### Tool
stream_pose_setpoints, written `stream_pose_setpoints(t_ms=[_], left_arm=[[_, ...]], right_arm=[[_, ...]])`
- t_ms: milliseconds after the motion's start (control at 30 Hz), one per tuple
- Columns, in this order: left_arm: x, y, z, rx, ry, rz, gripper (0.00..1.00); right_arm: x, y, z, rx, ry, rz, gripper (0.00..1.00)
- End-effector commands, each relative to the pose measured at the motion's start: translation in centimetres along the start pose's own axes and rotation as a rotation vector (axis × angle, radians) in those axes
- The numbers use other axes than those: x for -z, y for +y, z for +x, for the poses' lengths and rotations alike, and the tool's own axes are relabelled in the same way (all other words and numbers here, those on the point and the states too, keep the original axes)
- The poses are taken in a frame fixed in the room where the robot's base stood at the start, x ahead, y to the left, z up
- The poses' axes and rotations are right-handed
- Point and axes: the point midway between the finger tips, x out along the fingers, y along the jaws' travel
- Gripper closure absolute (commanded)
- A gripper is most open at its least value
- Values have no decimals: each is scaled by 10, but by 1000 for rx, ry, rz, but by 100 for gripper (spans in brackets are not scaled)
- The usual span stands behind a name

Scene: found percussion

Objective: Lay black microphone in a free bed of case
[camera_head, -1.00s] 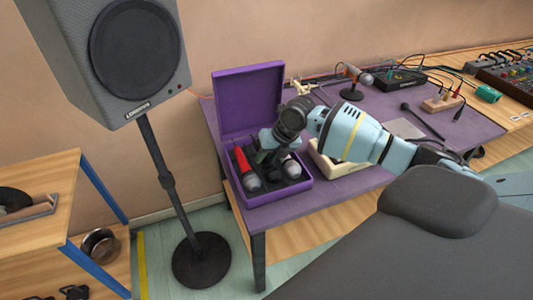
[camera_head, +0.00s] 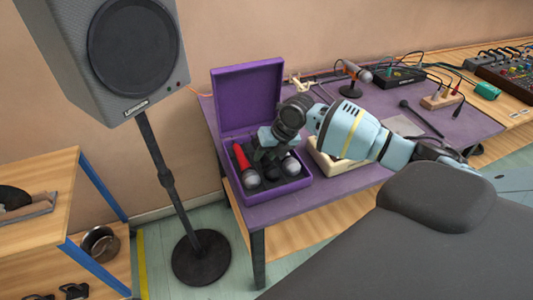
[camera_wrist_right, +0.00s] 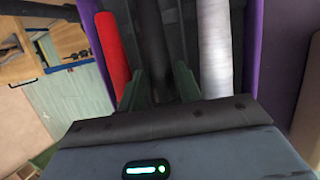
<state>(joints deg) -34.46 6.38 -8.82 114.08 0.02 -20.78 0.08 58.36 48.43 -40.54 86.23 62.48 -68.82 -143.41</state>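The open purple case (camera_head: 250,100) stands at the table's left end, its lid raised at the back. A red-handled microphone (camera_head: 241,158) lies in its left bed; its red handle (camera_wrist_right: 113,50) also shows in the wrist view. A silver-handled microphone (camera_wrist_right: 214,45) lies in the right bed, its grey head (camera_head: 290,166) showing. The black microphone (camera_wrist_right: 151,40) lies between them in the middle, along the beds. My right gripper (camera_wrist_right: 160,88) is low over the case, with its fingers apart on either side of the black handle. The arm partly hides the case. My left gripper is out of view.
A cream box (camera_head: 330,160) sits right of the case. Behind it are a small microphone on a stand (camera_head: 352,80) and a black cabled box (camera_head: 400,78). A loudspeaker on a stand (camera_head: 140,50) rises left of the table (camera_head: 450,122).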

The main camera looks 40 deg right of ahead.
Motion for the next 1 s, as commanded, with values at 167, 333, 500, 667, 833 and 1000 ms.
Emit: stream_pose_setpoints(t_ms=[167, 333, 500, 667, 833, 1000], left_arm=[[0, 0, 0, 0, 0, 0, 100], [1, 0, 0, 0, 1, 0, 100], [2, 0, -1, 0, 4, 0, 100], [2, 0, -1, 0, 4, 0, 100], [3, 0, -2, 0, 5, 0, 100], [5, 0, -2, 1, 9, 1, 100]], right_arm=[[0, -1, 0, 2, 0, 0, 45], [0, -3, 0, 6, 1, 1, 45], [0, -4, 0, 10, 2, 2, 45], [1, -6, 0, 13, 4, 3, 45], [0, -6, -15, 14, 0, 2, 45], [-1, -2, -44, 9, -3, -1, 45]])
